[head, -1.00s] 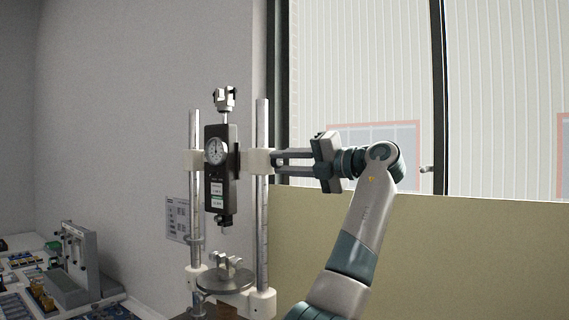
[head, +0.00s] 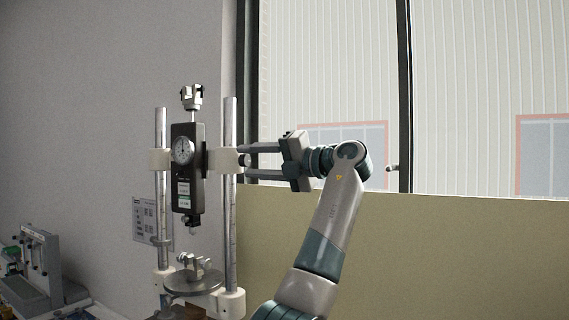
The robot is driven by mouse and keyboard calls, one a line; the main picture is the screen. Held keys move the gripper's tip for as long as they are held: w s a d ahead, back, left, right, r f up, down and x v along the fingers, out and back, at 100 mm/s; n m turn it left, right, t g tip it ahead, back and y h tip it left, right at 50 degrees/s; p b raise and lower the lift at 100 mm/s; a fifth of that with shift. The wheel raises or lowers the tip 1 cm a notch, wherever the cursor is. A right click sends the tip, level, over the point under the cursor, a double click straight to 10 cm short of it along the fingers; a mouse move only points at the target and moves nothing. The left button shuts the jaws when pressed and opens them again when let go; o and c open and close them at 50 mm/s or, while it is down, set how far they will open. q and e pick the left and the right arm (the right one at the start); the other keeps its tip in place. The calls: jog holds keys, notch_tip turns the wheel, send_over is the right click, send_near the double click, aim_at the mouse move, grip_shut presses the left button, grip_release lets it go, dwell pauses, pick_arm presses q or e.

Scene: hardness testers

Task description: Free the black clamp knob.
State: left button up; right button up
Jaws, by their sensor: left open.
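The hardness tester stand has two upright posts and a white crosshead (head: 222,160). A black gauge body with a round dial (head: 183,150) hangs between the posts. A small dark knob (head: 245,160) with a pale part sits at the crosshead's right end, beside the right post. My left gripper (head: 243,161) reaches in from the right at this height. Its fingers are open, one above and one below the knob, with gaps to it visible. The knob's threads and how tight it is cannot be seen.
A round metal table (head: 194,282) with a small fixture stands below the gauge. A clevis fitting (head: 192,97) tops the gauge. A grey device (head: 42,268) stands at lower left. A window and a beige panel (head: 430,250) lie behind my arm.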

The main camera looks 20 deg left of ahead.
pick_arm(q)
jog(key=s+d+b, duration=0.2)
jog(key=d+b, duration=0.2)
jog(key=d, duration=1.3)
jog(key=shift+s, duration=0.2)
